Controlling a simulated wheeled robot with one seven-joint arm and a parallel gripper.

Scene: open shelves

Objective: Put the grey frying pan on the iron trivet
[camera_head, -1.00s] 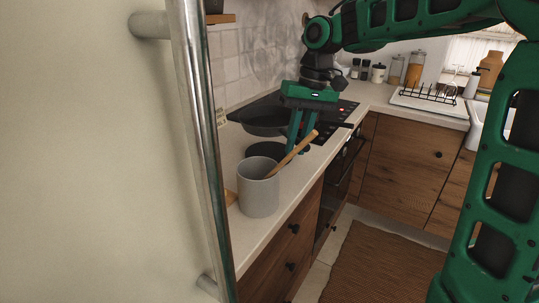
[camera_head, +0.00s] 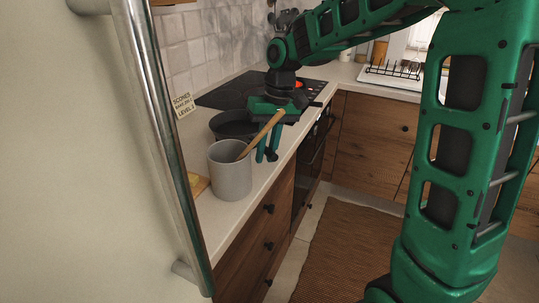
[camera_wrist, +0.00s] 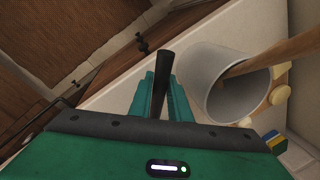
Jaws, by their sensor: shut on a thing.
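The frying pan (camera_head: 230,124), dark grey, is low over the counter in the head view, just behind a grey crock. My gripper (camera_head: 267,152) is shut on the pan's dark handle, whose end shows past the fingers. In the wrist view the handle (camera_wrist: 164,70) runs between the two green fingers (camera_wrist: 160,98); the pan's body is out of sight there. I cannot make out the iron trivet now; the pan and crock cover that stretch of counter. Whether the pan touches anything below it cannot be told.
The grey crock (camera_head: 231,174) with a wooden spoon (camera_head: 262,135) stands close to my gripper, also in the wrist view (camera_wrist: 222,85). A dark hob (camera_head: 235,90) lies behind. A fridge handle (camera_head: 150,120) is at left. A dish rack (camera_head: 395,72) stands far right.

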